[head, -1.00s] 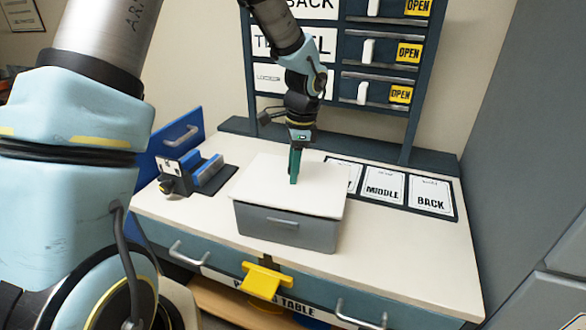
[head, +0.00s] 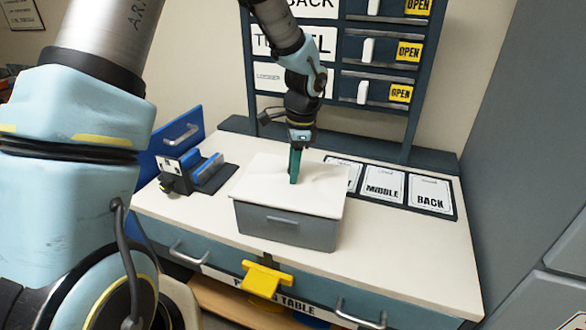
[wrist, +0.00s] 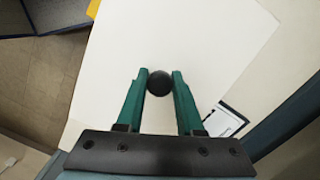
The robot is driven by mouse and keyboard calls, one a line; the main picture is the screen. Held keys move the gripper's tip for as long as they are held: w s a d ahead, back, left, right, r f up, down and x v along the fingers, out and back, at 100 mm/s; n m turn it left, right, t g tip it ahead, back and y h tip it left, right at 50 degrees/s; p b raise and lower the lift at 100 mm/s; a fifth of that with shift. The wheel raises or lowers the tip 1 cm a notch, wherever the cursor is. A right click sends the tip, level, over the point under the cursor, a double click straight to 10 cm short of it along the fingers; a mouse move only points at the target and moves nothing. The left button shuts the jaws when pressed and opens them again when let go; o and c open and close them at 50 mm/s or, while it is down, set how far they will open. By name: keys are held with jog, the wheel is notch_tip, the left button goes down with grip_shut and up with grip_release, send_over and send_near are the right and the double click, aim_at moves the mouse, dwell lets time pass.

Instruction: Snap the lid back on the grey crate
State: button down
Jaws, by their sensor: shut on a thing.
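The grey crate (head: 285,226) stands on the table, its front with a small handle towards me. The white lid (head: 255,185) lies over the crate's top. Whether it is fully snapped down all round cannot be told. My gripper (head: 295,178) points straight down at the middle of the lid. In the wrist view the green fingers (wrist: 160,85) are shut on a dark round knob (wrist: 159,83) on the lid (wrist: 180,40). The crate's inside and far walls are hidden.
A dark fixture with blue blocks (head: 207,172) stands left of the crate. Cards marked MIDDLE (head: 383,186) and BACK (head: 430,193) lie to the right. A rack (head: 408,120) rises behind. A yellow bracket (head: 266,278) juts from the table front. The tabletop's right front is clear.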

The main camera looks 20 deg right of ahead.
grip_release()
dwell(0.6)
jog(key=shift+r, duration=0.1)
jog(key=shift+r+p, duration=3)
jog(key=shift+r, duration=0.45)
grip_shut()
